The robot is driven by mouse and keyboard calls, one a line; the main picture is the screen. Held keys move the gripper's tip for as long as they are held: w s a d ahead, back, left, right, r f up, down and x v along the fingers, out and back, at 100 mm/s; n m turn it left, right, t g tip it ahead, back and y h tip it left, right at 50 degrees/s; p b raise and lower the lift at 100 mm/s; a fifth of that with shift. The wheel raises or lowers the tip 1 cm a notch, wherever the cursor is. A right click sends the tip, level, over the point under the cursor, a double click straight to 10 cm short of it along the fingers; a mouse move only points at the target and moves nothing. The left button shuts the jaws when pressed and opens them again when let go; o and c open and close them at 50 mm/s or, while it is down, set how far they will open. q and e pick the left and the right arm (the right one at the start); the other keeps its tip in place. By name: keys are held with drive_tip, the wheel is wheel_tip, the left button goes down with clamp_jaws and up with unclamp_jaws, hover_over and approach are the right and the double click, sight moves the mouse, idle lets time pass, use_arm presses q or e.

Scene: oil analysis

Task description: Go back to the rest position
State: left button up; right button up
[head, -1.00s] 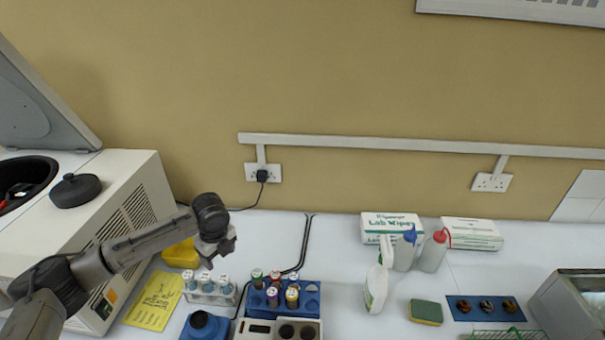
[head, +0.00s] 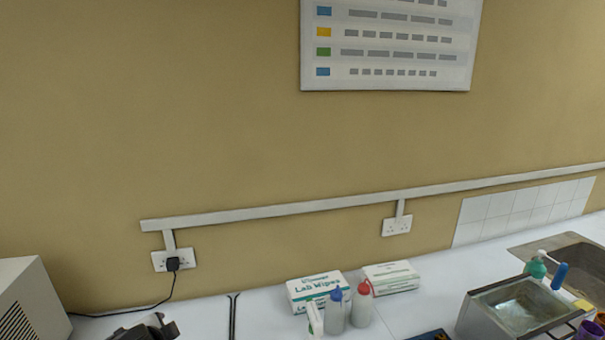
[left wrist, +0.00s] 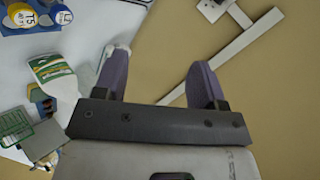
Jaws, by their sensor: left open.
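My left gripper (left wrist: 160,72) is open in the left wrist view, with its two purple fingers spread and nothing between them. Behind the fingers are the tan wall and the white bench. My right gripper is in neither view.
A Lab Wipes box (head: 316,291), another box (head: 391,276), a blue-capped bottle (head: 335,312) and a red-capped bottle (head: 361,304) stand on the bench. A metal bath (head: 516,306) is at right.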

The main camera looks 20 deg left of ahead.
use_arm(q)
drive_tip(key=s+d+f+n+t+h, duration=0.1)
drive_tip(key=s+d+f, duration=0.25)
drive_tip(key=d, duration=0.35)
drive_tip(key=s+d+f+n+t+h, duration=0.1)
drive_tip(key=s+d+f+h, duration=0.1)
drive_tip(key=s+d+f, duration=0.3)
drive_tip(key=s+d+f+n+g+h, duration=0.1)
drive_tip(key=s+d+f+n+g, duration=0.15)
drive_tip(key=s+d+f, duration=0.6)
drive_tip(key=s+d+f+n+g+h, duration=0.15)
drive_tip(key=s+f+g, duration=0.35)
drive_tip(key=s, duration=0.8)
wheel_tip(320, 180, up, 21)
drive_tip(key=w+m+p, duration=0.1)
drive_tip(key=p, duration=2)
drive_tip(key=shift+a+t+p, duration=0.3)
drive_tip(key=shift+a+t, duration=0.1)
drive_tip(key=shift+t, duration=0.05)
drive_tip(key=shift+f, duration=0.1)
